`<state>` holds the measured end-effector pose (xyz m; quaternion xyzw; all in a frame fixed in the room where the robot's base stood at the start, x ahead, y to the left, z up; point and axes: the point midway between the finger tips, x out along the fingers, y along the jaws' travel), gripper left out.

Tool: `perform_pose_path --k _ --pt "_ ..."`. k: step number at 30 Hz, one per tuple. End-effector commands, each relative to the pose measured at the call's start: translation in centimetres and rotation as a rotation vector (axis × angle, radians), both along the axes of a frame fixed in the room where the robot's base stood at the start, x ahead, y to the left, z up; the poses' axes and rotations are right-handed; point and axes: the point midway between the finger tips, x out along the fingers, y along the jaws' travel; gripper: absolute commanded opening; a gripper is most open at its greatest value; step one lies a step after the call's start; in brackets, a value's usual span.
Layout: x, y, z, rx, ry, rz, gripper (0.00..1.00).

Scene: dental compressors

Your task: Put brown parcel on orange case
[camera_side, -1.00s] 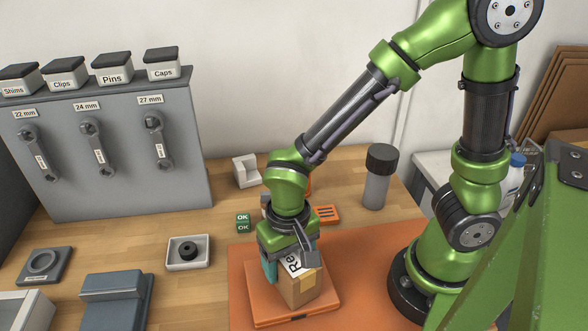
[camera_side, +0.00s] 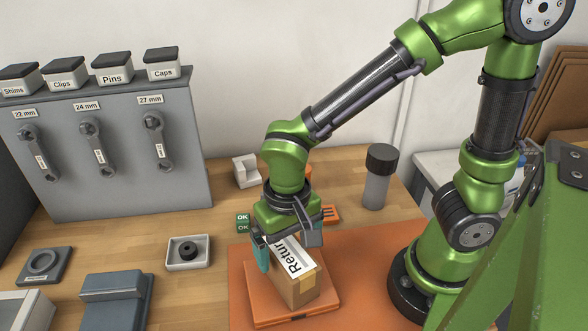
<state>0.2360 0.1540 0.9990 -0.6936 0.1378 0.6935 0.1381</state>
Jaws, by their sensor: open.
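The brown parcel (camera_side: 299,287), a cardboard box with a white label on top whose text is partly covered, sits on the orange case (camera_side: 262,308). The case lies flat on the orange mat at the front centre. My gripper (camera_side: 288,254) is open, just above the parcel's far upper end. A teal finger shows at the parcel's left and a grey finger at its upper right. The fingers hide part of the label.
A white tray with a black ring (camera_side: 188,253) and a green OK block (camera_side: 243,222) are left of the case. A dark-capped jar (camera_side: 377,178) stands behind right. A grey tool rack (camera_side: 105,150) fills the back left. The orange mat (camera_side: 372,285) is bare right of the case.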

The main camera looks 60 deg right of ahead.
Motion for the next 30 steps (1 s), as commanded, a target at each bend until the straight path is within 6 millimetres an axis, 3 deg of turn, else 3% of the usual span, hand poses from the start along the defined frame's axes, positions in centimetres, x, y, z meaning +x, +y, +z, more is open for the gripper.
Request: perform_pose_path --k 6,15,17,24,30 --pt "0.1 0.0 4.8 0.002 -0.005 0.0 0.96" --pt "0.1 -0.5 8.0 0.017 -0.015 -0.003 0.96" --pt "0.3 -1.4 8.6 0.047 -0.046 -0.003 0.96" --pt "0.6 -7.8 11.9 0.187 -0.347 0.013 0.96" --pt "0.1 -11.4 13.5 0.177 -0.578 0.028 0.96"
